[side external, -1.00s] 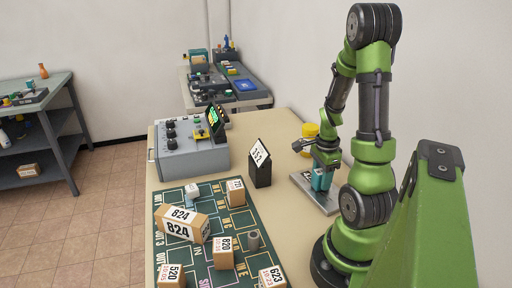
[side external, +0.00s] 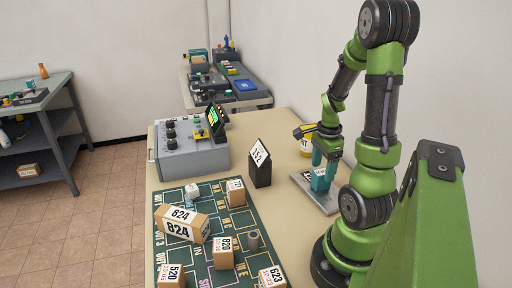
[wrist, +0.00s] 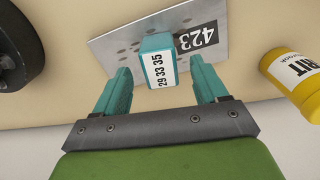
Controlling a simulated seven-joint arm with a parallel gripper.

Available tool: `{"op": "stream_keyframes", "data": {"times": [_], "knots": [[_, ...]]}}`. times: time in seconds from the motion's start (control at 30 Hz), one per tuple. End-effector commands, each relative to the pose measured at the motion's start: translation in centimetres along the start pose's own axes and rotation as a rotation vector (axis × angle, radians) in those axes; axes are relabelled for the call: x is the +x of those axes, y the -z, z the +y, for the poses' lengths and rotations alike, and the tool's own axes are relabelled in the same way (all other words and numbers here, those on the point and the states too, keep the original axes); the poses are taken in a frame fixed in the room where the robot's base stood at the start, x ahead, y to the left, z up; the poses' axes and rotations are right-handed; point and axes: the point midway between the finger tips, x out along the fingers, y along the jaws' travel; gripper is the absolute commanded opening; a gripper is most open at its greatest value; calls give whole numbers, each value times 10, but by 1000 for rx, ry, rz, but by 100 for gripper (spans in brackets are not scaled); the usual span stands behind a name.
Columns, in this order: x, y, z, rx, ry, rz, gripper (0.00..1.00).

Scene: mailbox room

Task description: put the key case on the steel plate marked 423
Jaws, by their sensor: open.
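The key case, a small teal box with a white label reading 29 33 35 (wrist: 160,70), rests upright on the steel plate marked 423 (wrist: 115,45). In the side view, the key case (side external: 320,182) stands on the plate (side external: 322,203) beside my arm's base. My gripper (side external: 327,150) is just above the key case. In the wrist view, its teal fingers are spread, one on each side of the case with gaps between, and nothing is held. The black 423 label shows right of the case.
A yellow can (wrist: 293,82) stands close by the plate. A black block marked 352 (side external: 260,165) is left of the plate. A grey control box (side external: 190,150) and a green mat (side external: 205,262) with several numbered boxes lie further left.

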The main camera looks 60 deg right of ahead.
Motion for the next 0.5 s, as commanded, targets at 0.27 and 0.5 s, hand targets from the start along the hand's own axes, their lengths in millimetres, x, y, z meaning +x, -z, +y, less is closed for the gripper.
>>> {"op": "stream_keyframes", "data": {"times": [0.27,0.5], "knots": [[-59,0,-1,-1,6,1,72],[-83,-9,-2,-50,19,-6,72]]}}
